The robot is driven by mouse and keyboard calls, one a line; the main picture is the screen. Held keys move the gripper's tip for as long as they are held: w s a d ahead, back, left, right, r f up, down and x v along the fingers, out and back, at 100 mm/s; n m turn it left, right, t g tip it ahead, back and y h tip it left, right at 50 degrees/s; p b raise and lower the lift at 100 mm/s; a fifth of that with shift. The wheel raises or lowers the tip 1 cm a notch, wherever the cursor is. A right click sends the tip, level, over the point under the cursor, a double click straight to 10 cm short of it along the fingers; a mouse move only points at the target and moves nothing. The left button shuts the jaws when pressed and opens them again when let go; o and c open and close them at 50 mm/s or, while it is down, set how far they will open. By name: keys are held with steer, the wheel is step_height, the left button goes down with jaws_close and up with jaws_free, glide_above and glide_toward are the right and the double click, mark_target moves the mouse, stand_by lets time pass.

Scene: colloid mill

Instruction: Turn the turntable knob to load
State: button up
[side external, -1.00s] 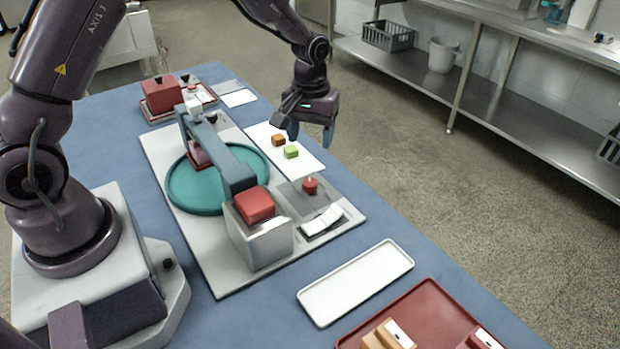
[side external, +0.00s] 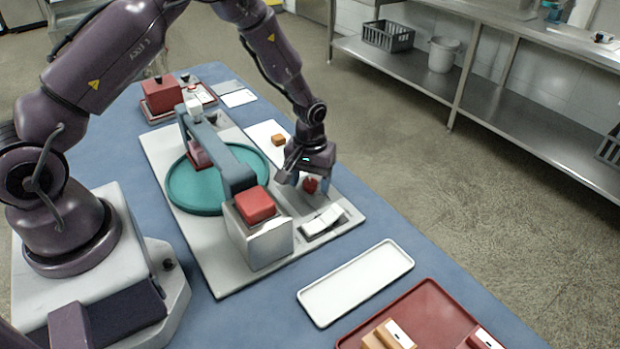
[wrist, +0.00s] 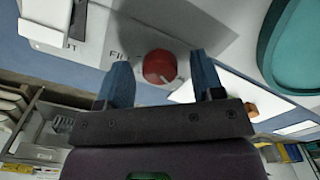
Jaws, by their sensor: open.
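The red knob (side external: 311,185) stands on a grey plate on the machine's base, to the right of the teal turntable (side external: 182,188). In the wrist view the knob (wrist: 160,66) has a pale pointer line, and partly hidden lettering shows on the plate beside it. My gripper (side external: 301,184) is low at the knob. Its blue fingers (wrist: 160,72) are open, one on each side of the knob, with a gap showing around it. I cannot tell whether the fingertips reach down past the knob's top.
A grey arm (side external: 228,165) spans the turntable, ending at a box with a red block (side external: 255,205) on top. A white rocker switch (side external: 323,220) sits close to the knob. A white tray with an orange block (side external: 278,140) lies behind. An empty white tray (side external: 356,282) lies in front.

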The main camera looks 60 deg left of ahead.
steer(key=c, duration=0.9)
steer(key=shift+m, duration=0.3)
steer(key=m, duration=1.1)
steer(key=shift+r+m, duration=0.1)
steer(key=shift+m, duration=0.2)
steer(key=o, duration=0.9)
